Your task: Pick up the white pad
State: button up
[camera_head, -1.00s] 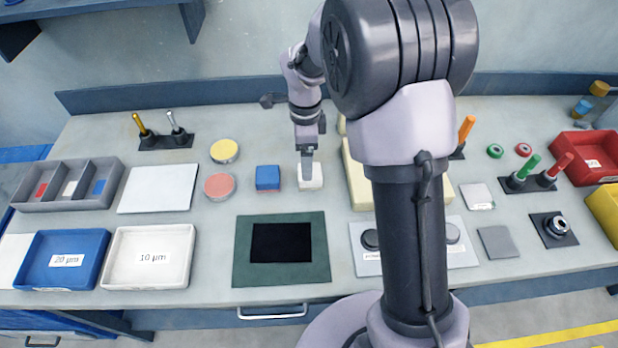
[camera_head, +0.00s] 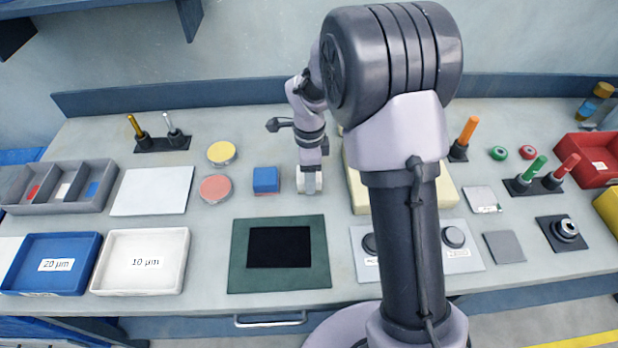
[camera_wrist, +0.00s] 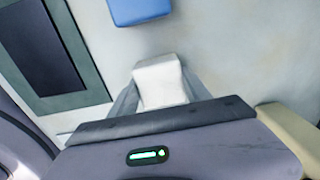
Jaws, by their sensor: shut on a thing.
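The white pad (camera_head: 300,181) is a small pale block on the bench, just right of the blue pad (camera_head: 266,179). My gripper (camera_head: 309,182) reaches down over it from behind and hides much of it. In the wrist view the white pad (camera_wrist: 160,85) sits between the two grey fingers of my gripper (camera_wrist: 155,95), which are shut on its sides. Whether the pad is touching the bench or slightly lifted I cannot tell.
A green mat (camera_head: 240,272) with a black centre lies in front. Yellow and red discs (camera_head: 222,152) (camera_head: 215,189) lie left of the blue pad. A cream block (camera_head: 444,187) stands close on the right, partly behind my arm. Trays (camera_head: 183,243) stand front left.

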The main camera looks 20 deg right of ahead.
jog(key=shift+r, duration=0.1)
jog(key=shift+r, duration=0.3)
jog(key=r+p, duration=0.2)
jog(key=r, duration=0.1)
jog(key=shift+s+a, duration=0.2)
jog(key=s+a, duration=0.3)
jog(key=s, duration=0.1)
jog(key=s+a+p, duration=0.1)
jog(key=s+a, duration=0.2)
jog(key=s, duration=0.1)
jog(key=s+a+r, duration=0.1)
jog(key=s+a, duration=0.2)
jog(key=s, duration=0.1)
jog(key=shift+s+a+r+p, duration=0.1)
jog(key=shift+a+p, duration=0.15)
jog(key=shift+p, duration=0.05)
